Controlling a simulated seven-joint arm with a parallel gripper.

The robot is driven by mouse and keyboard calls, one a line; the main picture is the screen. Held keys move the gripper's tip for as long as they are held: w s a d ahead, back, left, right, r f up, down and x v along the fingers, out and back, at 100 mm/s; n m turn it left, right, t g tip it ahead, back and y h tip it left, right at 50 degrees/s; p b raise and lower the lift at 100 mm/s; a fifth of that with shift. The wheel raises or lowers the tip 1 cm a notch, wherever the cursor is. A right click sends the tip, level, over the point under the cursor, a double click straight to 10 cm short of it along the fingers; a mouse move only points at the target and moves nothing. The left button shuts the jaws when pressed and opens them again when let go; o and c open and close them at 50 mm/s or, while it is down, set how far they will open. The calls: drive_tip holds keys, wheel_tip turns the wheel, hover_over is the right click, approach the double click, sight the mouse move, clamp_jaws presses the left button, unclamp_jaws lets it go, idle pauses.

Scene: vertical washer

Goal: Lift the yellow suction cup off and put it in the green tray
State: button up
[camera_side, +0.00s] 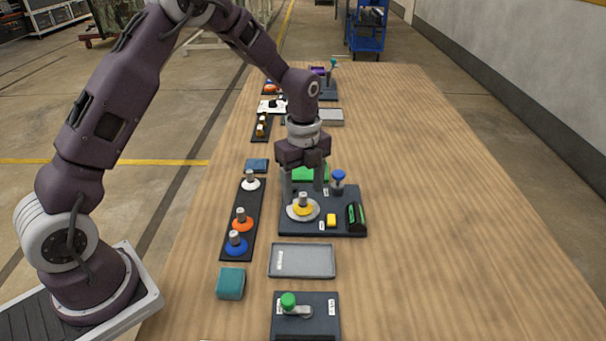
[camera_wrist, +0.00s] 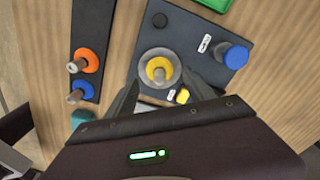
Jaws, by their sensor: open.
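The yellow suction cup (camera_side: 303,209) sits on a pale round disc on a dark plate (camera_side: 345,195), its metal stem upright. In the wrist view the yellow cup (camera_wrist: 158,68) and its disc (camera_wrist: 147,80) lie just ahead of my fingers. My gripper (camera_side: 306,188) is open and points down, close behind and above the cup. In the wrist view my gripper (camera_wrist: 162,95) has its dark fingers spread with nothing between them. The green tray (camera_side: 312,174) is partly hidden behind my gripper; its edge shows at the top of the wrist view (camera_wrist: 215,4).
A blue knob (camera_side: 338,177), a yellow block (camera_side: 331,219) and a black-green piece (camera_side: 356,216) stand on the plate. A black strip (camera_side: 245,210) at left holds white, orange and blue cups. A grey tray (camera_side: 302,261) lies in front. The table's right side is clear.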

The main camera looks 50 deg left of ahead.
sight(303, 194)
wheel_tip(303, 194, down, 3)
drive_tip(key=shift+f, duration=0.15)
drive_tip(key=shift+c, duration=0.4)
clamp_jaws()
drive_tip(key=shift+r, duration=2.05)
